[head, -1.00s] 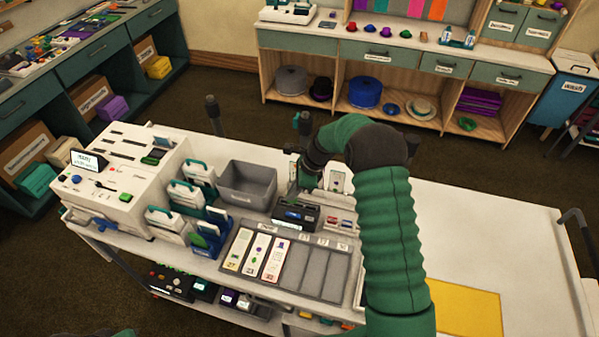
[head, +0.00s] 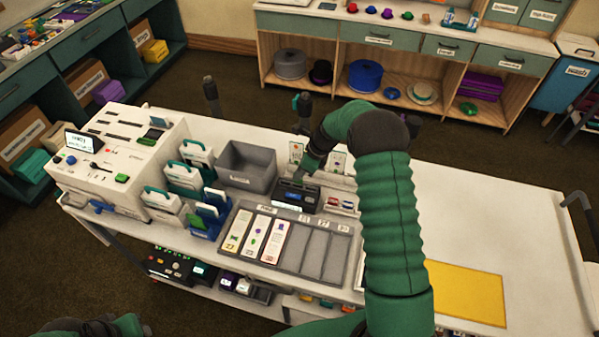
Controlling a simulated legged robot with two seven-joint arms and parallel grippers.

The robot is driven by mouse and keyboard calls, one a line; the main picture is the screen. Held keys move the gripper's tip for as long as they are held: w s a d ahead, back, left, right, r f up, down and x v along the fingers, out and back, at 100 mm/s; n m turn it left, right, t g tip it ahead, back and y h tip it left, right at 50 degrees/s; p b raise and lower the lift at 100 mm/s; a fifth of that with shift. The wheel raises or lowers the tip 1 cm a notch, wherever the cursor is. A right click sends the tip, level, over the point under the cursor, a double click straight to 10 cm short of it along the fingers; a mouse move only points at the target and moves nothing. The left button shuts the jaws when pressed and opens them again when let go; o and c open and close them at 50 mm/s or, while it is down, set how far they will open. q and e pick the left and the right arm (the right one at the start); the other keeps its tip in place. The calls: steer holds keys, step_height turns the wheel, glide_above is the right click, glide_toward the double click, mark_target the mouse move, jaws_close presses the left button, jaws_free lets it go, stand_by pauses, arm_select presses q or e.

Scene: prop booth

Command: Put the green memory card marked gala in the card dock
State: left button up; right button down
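A dark box with a small lit blue display (head: 293,195), perhaps the card dock, stands on the white cart behind the grey sorting tray. My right gripper (head: 306,174) is just behind and above this box, pointing down. Its fingers are small and partly hidden by my own wrist, so I cannot tell whether they are open or hold anything. I cannot make out a green memory card marked gala. My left gripper (head: 78,328) is at the bottom left edge, partly cut off.
The grey tray (head: 283,267) holds three printed strips on its left; its other slots are empty. A grey bin (head: 246,166), white card holders (head: 183,178) and a white slotted machine (head: 118,150) stand left. The cart top right of my arm is clear around a yellow mat (head: 466,292).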

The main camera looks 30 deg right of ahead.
mark_target(299, 184)
steer(key=shift+a, duration=0.1)
steer(key=shift+r+p, duration=0.1)
steer(key=shift+p, duration=0.2)
steer(key=shift+s+f, duration=0.1)
steer(key=shift+f, duration=0.1)
stand_by(0.6)
steer(key=shift+f+b, duration=0.75)
steer(key=shift+f, duration=0.65)
steer(key=c, duration=1.5)
jaws_free()
steer(key=shift+c, duration=0.2)
